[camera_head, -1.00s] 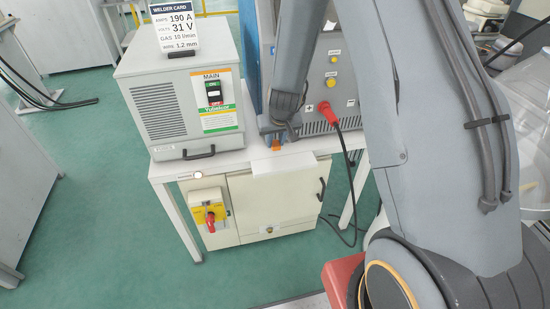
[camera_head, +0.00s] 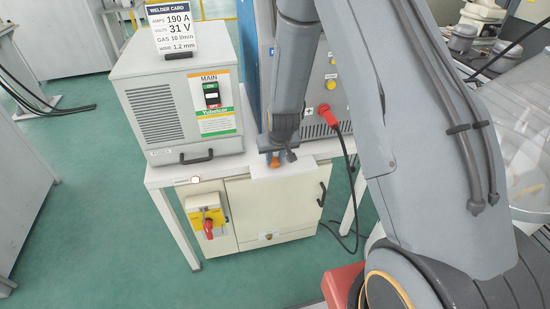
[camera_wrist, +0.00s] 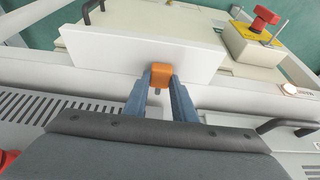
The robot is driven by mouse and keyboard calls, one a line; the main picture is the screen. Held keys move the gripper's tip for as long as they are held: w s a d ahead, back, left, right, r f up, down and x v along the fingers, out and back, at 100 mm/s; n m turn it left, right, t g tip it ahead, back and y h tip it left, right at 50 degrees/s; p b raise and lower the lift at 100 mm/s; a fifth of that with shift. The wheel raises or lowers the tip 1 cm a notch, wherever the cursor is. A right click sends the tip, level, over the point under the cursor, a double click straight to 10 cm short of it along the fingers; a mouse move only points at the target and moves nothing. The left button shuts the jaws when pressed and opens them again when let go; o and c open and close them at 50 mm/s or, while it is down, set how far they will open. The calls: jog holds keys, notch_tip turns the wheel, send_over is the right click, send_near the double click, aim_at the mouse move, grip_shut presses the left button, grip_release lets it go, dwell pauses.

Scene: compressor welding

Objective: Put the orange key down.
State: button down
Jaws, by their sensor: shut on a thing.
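The orange key (camera_wrist: 161,72) is a small orange block between the two blue-grey fingertips of my gripper (camera_wrist: 161,84) in the wrist view. My gripper is shut on it. In the head view my gripper (camera_head: 276,156) points down at the front edge of the table, and a bit of the orange key (camera_head: 273,161) shows there. A white panel (camera_head: 285,178) lies just in front of and below it; it also shows in the wrist view (camera_wrist: 125,45). I cannot tell whether the key touches the panel.
The grey welder box (camera_head: 180,100) with a MAIN switch stands left of my gripper. A red plug (camera_head: 328,115) with a black cable is to the right. The table's front strip is narrow.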

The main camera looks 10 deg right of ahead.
jog(key=c, duration=1.5)
grip_release()
jog(key=shift+f, duration=0.1)
jog(key=shift+o, duration=0.2)
jog(key=shift+s+r, duration=0.1)
jog(key=shift+r, duration=0.4)
jog(key=p+v, duration=0.3)
jog(key=v, duration=0.9)
jog(key=s+d+r+g, duration=0.1)
jog(key=s+r, duration=0.5)
jog(key=s, duration=0.4)
jog(key=s+d+r+g, duration=0.1)
jog(key=s+r, duration=0.5)
jog(key=s, duration=0.4)
jog(key=shift+g, duration=0.4)
jog(key=shift+d, duration=0.1)
notch_tip(320, 180, down, 4)
jog(key=b, duration=0.3)
jog(key=shift+r, duration=0.25)
